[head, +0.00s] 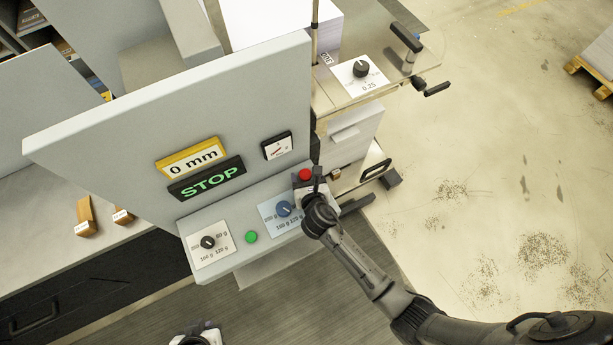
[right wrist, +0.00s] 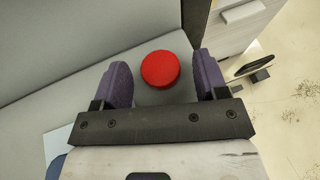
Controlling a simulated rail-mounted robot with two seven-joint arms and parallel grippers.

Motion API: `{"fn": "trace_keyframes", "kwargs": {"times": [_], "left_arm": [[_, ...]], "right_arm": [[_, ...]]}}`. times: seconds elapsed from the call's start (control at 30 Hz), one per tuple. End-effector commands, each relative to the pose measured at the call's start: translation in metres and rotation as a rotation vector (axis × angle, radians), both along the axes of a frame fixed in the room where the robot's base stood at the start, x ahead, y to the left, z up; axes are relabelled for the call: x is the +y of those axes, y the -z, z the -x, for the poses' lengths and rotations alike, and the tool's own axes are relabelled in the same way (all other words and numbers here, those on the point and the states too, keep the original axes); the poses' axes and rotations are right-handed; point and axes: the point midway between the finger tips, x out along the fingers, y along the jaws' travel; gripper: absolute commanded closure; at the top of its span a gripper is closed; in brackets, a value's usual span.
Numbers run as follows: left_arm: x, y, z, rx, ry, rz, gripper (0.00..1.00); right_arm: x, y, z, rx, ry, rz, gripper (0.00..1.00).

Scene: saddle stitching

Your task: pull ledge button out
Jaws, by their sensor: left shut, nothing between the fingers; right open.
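The red ledge button (head: 305,174) sits at the right end of the grey ledge below the upright panel. It also shows as a round red cap in the right wrist view (right wrist: 160,69). My right gripper (head: 312,184) is over that end of the ledge, right by the button. In the right wrist view its two purple fingers are open, one on each side of the red cap, with visible gaps. Whether the button is pushed in or out I cannot tell. My left gripper (head: 198,334) is partly in view at the bottom edge, shut and empty, away from the ledge.
The ledge (head: 230,215) also carries a green button (head: 251,237) and two dials, black (head: 208,242) and blue (head: 283,209). The panel reads "0 mm" (head: 192,157) and "STOP" (head: 207,178). A handled machine part (head: 375,170) stands right of the ledge. Open floor lies further right.

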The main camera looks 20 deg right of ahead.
Motion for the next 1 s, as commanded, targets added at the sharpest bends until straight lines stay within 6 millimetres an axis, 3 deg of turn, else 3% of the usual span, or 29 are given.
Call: {"fn": "trace_keyframes", "kwargs": {"times": [0.13, 0.8, 1.0], "left_arm": [[0.0016, 0.0002, 0.0002, 0.000, 0.004, -0.005, 1.00], [0.0016, 0.0004, 0.0004, 0.001, 0.003, -0.006, 1.00], [-0.0006, -0.0059, 0.0003, 0.001, -0.001, 0.002, 1.00]], "right_arm": [[0.0000, -0.0001, 0.0001, 0.000, 0.000, 0.000, 0.35], [0.0001, -0.0002, 0.0003, 0.000, 0.000, 0.000, 0.99], [0.0001, -0.0043, 0.0002, 0.000, 0.000, 0.000, 1.00]]}}
